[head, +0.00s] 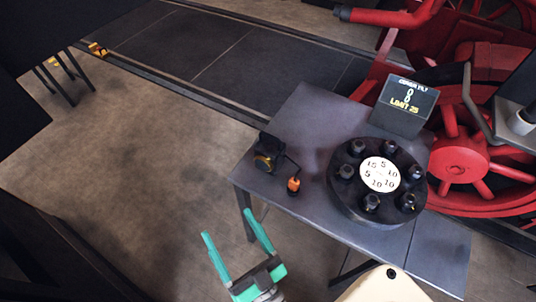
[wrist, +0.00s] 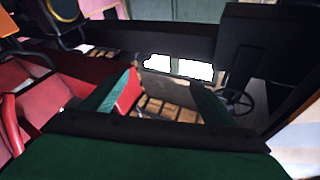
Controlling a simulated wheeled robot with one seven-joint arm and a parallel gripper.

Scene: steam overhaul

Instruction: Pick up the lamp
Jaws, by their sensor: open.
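A small dark box-shaped lamp with a round amber lens (head: 264,162) stands near the left edge of the grey table in the head view. A thin black curved piece runs from beside it to a small orange-tipped part (head: 293,184); I cannot tell if they are joined. My gripper (head: 227,226), with two teal fingers, is open and empty. In the head view it shows in front of the table's left side, below and left of the lamp. In the wrist view the open fingers (wrist: 163,88) have nothing between them close by, and I cannot make out the lamp there.
The grey table (head: 308,115) also holds a round black flange (head: 340,205) with several bolts and a numbered white disc, and a small display (head: 405,105). A red spoked wheel (head: 458,168) and red machinery stand behind. Open floor (head: 130,170) lies to the left.

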